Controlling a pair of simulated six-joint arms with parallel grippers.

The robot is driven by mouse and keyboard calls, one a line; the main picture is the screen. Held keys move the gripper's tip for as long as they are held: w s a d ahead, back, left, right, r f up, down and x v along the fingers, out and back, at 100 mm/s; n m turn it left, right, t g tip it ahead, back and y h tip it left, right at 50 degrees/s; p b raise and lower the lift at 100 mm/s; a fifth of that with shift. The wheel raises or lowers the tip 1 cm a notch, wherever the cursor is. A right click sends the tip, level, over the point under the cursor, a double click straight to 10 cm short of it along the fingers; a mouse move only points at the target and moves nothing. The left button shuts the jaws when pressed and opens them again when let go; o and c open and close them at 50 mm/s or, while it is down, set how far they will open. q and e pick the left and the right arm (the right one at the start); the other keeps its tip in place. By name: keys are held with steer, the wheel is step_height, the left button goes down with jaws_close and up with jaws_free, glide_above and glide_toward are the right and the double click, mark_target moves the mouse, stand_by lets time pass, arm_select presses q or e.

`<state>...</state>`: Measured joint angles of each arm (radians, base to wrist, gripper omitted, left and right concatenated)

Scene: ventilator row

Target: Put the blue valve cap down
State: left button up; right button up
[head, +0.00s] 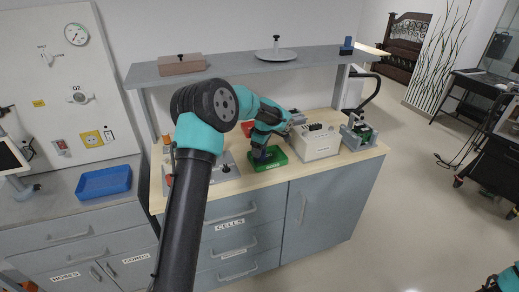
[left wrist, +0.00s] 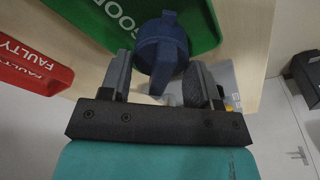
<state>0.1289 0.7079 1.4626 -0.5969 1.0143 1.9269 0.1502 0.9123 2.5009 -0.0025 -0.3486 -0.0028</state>
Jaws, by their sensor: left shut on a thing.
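The blue valve cap (left wrist: 160,48) is dark blue and round with a raised grip bar. It sits between the two fingers of my left gripper (left wrist: 160,78), which is shut on it. In the head view my left gripper (head: 262,157) is low over the green tray (head: 281,163) on the wooden counter. The green tray (left wrist: 200,22) is marked GOOD and lies just beyond the cap in the left wrist view. Whether the cap touches the tray is unclear. My right gripper is out of view.
A red tray (left wrist: 32,65) marked FAULTY lies beside the green one. A white box device (head: 318,146) and a grey device (head: 355,135) stand to the right on the counter. A grey shelf (head: 230,68) spans above. A blue tray (head: 104,182) lies on the left bench.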

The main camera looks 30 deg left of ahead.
mark_target(264, 149)
arm_select(q)
steer(key=shift+f, duration=0.65)
steer(key=o, duration=0.8)
steer(key=shift+o, duration=0.2)
steer(key=shift+r, duration=0.1)
step_height(264, 149, up, 13)
steer(key=d, duration=0.1)
steer(key=shift+w+d, duration=0.15)
steer(key=shift+d, duration=0.25)
